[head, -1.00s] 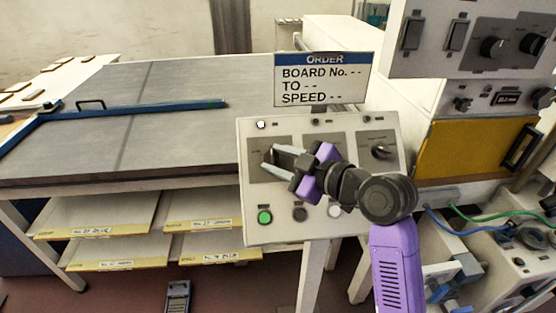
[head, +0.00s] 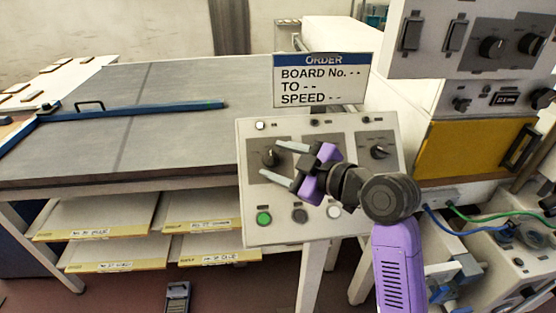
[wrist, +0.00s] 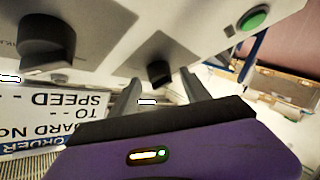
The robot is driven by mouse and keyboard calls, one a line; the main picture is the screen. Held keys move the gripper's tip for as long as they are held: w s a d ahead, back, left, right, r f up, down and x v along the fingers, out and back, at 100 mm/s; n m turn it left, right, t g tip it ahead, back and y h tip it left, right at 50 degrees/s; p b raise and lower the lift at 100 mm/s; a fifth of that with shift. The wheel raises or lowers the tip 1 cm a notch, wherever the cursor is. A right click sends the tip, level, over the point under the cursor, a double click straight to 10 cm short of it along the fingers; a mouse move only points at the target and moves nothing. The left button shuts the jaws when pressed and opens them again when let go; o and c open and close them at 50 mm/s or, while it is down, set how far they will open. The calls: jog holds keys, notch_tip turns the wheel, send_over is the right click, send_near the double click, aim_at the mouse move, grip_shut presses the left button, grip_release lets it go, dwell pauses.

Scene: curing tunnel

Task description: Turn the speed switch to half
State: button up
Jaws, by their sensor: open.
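The control panel (head: 320,225) carries dark rotary knobs on grey plates. Their labels are too small to read, so I cannot tell which is the speed switch. The left knob (head: 268,157) is just beyond my gripper's fingertips. My gripper (head: 272,160) is open and empty, with its fingers spread apart in front of that knob. In the wrist view the same knob (wrist: 160,72) shows between and beyond the fingers, apart from them. The right knob (head: 379,151) is clear of my gripper. A middle knob is hidden by my gripper in the head view but shows in the wrist view (wrist: 45,38).
A green button (head: 264,218), a dark button (head: 299,215) and a white button (head: 334,212) sit below the knobs. The order sign (head: 322,82) stands behind the panel, with dashes in its fields. A grey table (head: 170,135) lies left.

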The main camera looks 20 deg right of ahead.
jog(key=b+v, duration=0.1)
jog(key=v, duration=0.6)
jog(key=shift+s, duration=0.2)
jog(key=shift+d+r, duration=0.1)
jog(key=shift+d, duration=0.05)
jog(key=w+d+r+m+t+h, duration=0.2)
jog(key=d+r+m+t, duration=0.1)
jog(key=r+m, duration=0.1)
jog(key=s+d+f+m+t+h, duration=0.2)
jog(key=s+d+f+m+h, duration=0.1)
jog(key=s+f+m+h, duration=0.25)
jog(key=s+a+f+g, duration=0.1)
jog(key=s+a+f, duration=0.2)
jog(key=s, duration=0.7)
jog(key=s+a+f+m+g+y, duration=0.1)
jog(key=s+a+f+g, duration=0.1)
jog(key=s+a+f, duration=0.2)
jog(key=s+a+f+g+y, duration=0.1)
jog(key=s+a+f, duration=0.2)
jog(key=s+f, duration=0.5)
jog(key=s, duration=1)
jog(key=shift+a, duration=0.25)
jog(key=shift+s+m, duration=0.1)
jog(key=shift+m, duration=0.15)
jog(key=shift+c, duration=0.4)
